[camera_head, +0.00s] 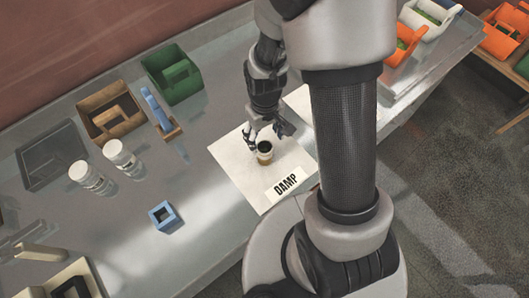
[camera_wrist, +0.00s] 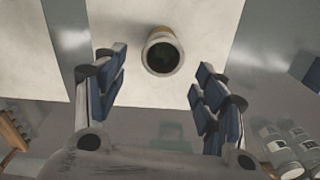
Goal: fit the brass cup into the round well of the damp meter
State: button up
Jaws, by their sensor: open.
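The brass cup (camera_head: 264,158) stands upright on a white sheet marked DAMP (camera_head: 286,184). It has a pale rim and a dark inside, and also shows in the wrist view (camera_wrist: 163,36). My gripper (camera_head: 267,136) is open above and beside the cup. In the wrist view my gripper (camera_wrist: 157,78) has its blue-padded fingers apart, with the cup between and slightly beyond their tips, with no clear contact. I cannot make out a damp meter with a round well for sure; a cream object with a dark part (camera_head: 72,288) is cut off at the lower left.
A small blue block with a square opening (camera_head: 164,216) and two white-lidded jars (camera_head: 88,177) stand left on the grey bench. Behind are a brown bin (camera_head: 108,112), a green bin (camera_head: 173,75) and a blue tool on a stand (camera_head: 157,110). Bench around the blue block is clear.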

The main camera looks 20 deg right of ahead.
aim_at(265, 147)
jog(key=f, duration=0.4)
jog(key=f+b, duration=0.1)
jog(key=f, duration=0.1)
jog(key=shift+s+a, duration=0.1)
jog(key=shift+s, duration=0.15)
jog(key=shift+r, duration=0.1)
jog(key=shift+c, duration=0.3)
jog(key=c, duration=1.2)
jog(key=shift+r, duration=0.1)
